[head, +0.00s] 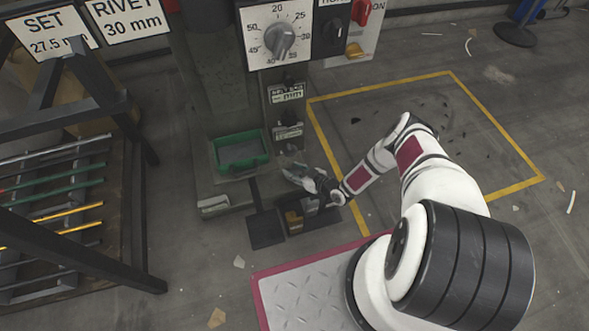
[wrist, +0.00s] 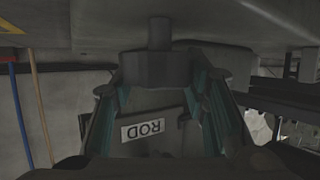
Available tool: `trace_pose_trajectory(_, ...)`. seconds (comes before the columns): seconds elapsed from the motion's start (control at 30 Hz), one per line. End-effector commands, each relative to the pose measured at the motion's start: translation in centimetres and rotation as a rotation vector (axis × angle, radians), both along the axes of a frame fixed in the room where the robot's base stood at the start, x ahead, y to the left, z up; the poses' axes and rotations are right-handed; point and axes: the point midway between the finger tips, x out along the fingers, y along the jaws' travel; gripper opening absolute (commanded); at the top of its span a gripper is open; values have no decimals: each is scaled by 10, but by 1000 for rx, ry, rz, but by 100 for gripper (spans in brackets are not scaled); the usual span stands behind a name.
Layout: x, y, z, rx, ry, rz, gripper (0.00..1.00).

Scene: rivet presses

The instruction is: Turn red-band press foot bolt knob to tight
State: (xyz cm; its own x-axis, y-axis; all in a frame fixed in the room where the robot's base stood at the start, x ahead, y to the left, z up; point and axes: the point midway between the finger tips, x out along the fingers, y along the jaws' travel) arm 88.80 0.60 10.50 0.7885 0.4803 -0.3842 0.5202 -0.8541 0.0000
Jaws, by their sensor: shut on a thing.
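The press (head: 210,100) stands at the upper middle of the head view; I cannot make out a red band on it. My gripper (head: 298,176) reaches in low at the press's foot, to the right of the green tray. In the wrist view, a dark faceted knob (wrist: 157,68) hangs on a short stem under a grey surface. My gripper (wrist: 160,80) has its teal-lined fingers on both sides of this knob and is shut on it. In the head view, my gripper and the press's body hide the knob. Its turn position cannot be read.
A green tray (head: 240,165) sits on the press's base. A black pedal (head: 266,228) and a dark open bin (head: 318,219) stand in front. A rod rack (head: 60,220) is at left.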

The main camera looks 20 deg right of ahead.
Motion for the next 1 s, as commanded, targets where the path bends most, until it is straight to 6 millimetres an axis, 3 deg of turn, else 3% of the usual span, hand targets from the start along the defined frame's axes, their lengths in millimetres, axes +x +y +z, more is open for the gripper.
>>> trace_pose_trajectory(0.3,0,0,0,0,0,-113,13)
trace_pose_trajectory(0.77,0,0,0,0,-1,-130,13)
trace_pose_trajectory(0.8,0,0,0,0,-1,-130,45)
trace_pose_trajectory(0.9,0,0,0,0,-1,-130,62)
trace_pose_trajectory(1.0,0,0,0,1,-1,-130,62)
